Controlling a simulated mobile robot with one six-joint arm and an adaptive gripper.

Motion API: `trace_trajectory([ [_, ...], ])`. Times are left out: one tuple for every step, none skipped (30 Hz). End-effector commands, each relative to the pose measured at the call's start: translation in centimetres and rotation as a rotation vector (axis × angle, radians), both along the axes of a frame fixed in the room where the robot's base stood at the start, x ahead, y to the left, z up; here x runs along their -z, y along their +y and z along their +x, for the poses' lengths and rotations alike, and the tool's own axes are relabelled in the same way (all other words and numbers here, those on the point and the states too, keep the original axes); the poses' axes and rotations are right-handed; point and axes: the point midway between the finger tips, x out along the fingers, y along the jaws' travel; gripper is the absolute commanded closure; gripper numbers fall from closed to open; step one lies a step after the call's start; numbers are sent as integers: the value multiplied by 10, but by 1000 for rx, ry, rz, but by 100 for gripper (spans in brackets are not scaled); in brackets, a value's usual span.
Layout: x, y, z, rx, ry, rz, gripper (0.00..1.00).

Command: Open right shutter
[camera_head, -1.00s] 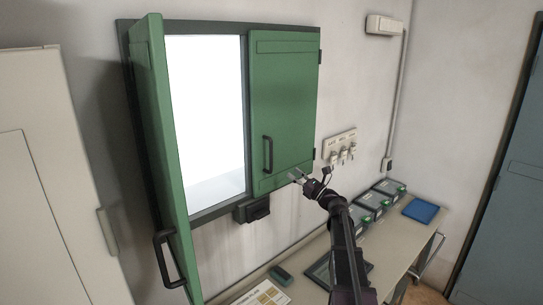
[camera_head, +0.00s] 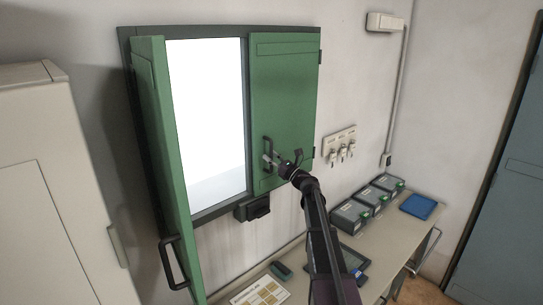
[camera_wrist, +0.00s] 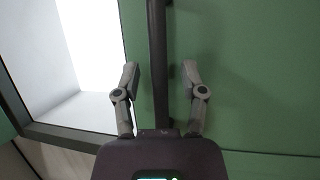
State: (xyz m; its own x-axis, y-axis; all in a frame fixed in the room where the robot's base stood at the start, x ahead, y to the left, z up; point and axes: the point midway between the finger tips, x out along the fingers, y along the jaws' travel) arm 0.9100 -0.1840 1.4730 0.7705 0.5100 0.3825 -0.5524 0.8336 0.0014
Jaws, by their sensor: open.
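The right shutter (camera_head: 285,95) is a green panel that sits closed in the dark window frame. Its dark vertical bar handle (camera_head: 268,152) is on its lower left part. My gripper (camera_head: 272,160) is open at the handle's lower part. In the wrist view the handle (camera_wrist: 157,60) runs between the two open fingers of my gripper (camera_wrist: 160,80), one on each side, with gaps to both. I cannot tell how deep the handle sits between them. The left shutter (camera_head: 163,150) is swung open toward me.
A dark box (camera_head: 255,208) sits below the window frame. Keys hang on a wall plate (camera_head: 341,143) to the right. A bench (camera_head: 385,248) below carries several grey boxes (camera_head: 352,215) and a blue tray (camera_head: 419,206). A pale cabinet (camera_head: 50,180) stands at left.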

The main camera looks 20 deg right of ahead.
Motion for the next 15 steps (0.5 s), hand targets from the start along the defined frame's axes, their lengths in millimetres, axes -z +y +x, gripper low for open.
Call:
trace_trajectory([
  [0, 0, 1, 0, 0, 0, 46],
  [0, 0, 1, 0, 0, 0, 46],
  [0, 0, 1, 0, 0, 0, 46],
  [0, 0, 1, 0, 0, 0, 46],
  [0, 0, 1, 1, 0, 0, 46],
  [0, 0, 1, 1, 0, 0, 46],
  [0, 0, 1, 1, 0, 0, 46],
  [0, 0, 1, 1, 0, 0, 46],
  [0, 0, 0, 1, 0, 0, 52],
  [0, 0, 0, 1, 0, 0, 61],
  [0, 0, 0, 1, 0, 0, 70],
  [0, 0, 0, 1, 0, 0, 82],
  [0, 0, 0, 1, 0, 0, 91],
  [0, 0, 0, 1, 0, 0, 100],
  [0, 0, 0, 1, 0, 0, 100],
])
